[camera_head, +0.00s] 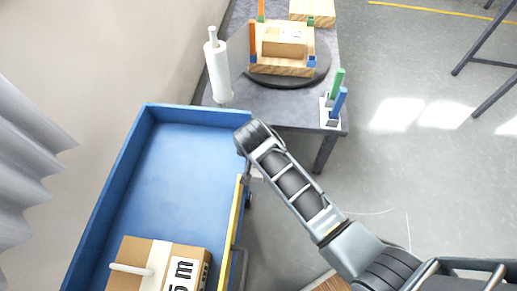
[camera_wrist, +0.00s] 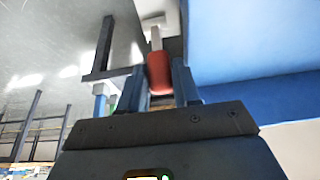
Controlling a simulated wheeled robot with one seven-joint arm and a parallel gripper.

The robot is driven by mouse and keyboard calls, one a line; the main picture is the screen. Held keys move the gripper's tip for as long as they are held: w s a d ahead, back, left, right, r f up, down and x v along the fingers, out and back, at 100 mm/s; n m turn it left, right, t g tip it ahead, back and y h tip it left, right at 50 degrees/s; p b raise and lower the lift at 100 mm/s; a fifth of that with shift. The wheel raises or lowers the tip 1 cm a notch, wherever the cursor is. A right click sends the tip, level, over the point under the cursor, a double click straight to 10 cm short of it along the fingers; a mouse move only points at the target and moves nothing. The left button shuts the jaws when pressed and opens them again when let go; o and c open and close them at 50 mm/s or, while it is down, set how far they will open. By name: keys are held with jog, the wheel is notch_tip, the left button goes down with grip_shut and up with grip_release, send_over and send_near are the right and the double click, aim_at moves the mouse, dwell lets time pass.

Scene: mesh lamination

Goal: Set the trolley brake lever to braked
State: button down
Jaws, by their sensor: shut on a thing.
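The blue trolley (camera_head: 180,175) stands at the left in the head view, and its blue side (camera_wrist: 262,88) fills the right of the wrist view. The brake lever shows in the wrist view as a red grip (camera_wrist: 160,72) on a pale stem that runs up to a light bracket. My gripper (camera_wrist: 160,88) is shut on the red grip, with one blue-grey finger on each side of it. In the head view my arm reaches down beside the trolley's right edge, and the gripper and lever are hidden. I cannot tell the lever's setting.
A cardboard box (camera_head: 160,265) with a white handle lies in the trolley. A grey table (camera_head: 270,107) beyond holds a white roll (camera_head: 218,72), a wooden crate (camera_head: 283,49) on a dark disc, and green and blue-handled tools (camera_head: 336,95). Floor at the right is mostly clear.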

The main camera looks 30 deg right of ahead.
jog(key=c, duration=0.9)
grip_release()
jog(key=shift+r, duration=0.1)
jog(key=shift+v, duration=3.8)
